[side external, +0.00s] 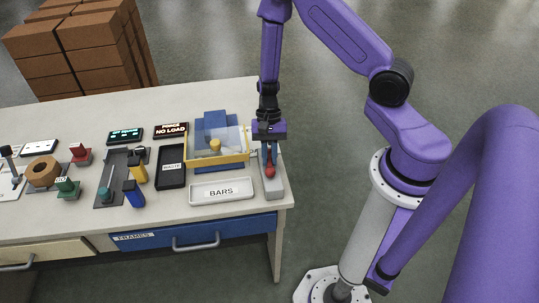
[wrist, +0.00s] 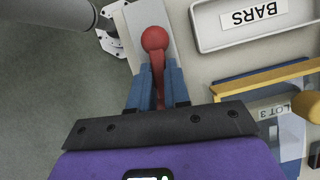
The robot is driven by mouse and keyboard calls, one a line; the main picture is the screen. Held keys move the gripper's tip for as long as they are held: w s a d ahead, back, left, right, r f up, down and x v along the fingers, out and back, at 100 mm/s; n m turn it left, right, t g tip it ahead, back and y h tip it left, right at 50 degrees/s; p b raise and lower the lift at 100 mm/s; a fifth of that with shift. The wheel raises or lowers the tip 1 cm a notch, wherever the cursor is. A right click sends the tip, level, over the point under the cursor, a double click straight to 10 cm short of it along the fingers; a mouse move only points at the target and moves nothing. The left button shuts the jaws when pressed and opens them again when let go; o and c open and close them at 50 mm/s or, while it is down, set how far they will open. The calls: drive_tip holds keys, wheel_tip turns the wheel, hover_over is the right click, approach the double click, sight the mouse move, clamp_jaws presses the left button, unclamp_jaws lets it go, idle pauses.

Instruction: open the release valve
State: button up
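A red lever with a round red knob (side external: 269,171) stands on a narrow grey base (side external: 273,188) at the table's right end. No label on it is readable; it is the only valve-like handle near my gripper. The lever also shows in the wrist view (wrist: 156,62), with its knob toward the top, beyond my fingertips. My gripper (side external: 267,148) points down over the lever. Its two blue fingers (wrist: 158,88) lie close against both sides of the lever's shaft, with no clear gap. The lower part of the lever is hidden by the fingers and the gripper body.
A white tray labelled BARS (side external: 222,197) and a yellow-framed fixture with a clear cover (side external: 231,158) stand just left of the lever. A black tray (side external: 171,181), small levers and displays fill the table farther left.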

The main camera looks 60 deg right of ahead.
clamp_jaws()
drive_tip(key=shift+n, duration=0.3)
drive_tip(key=shift+n+g, duration=0.3)
drive_tip(key=shift+n, duration=0.2)
drive_tip(key=o, duration=0.7)
unclamp_jaws()
drive_tip(key=shift+c, duration=0.2)
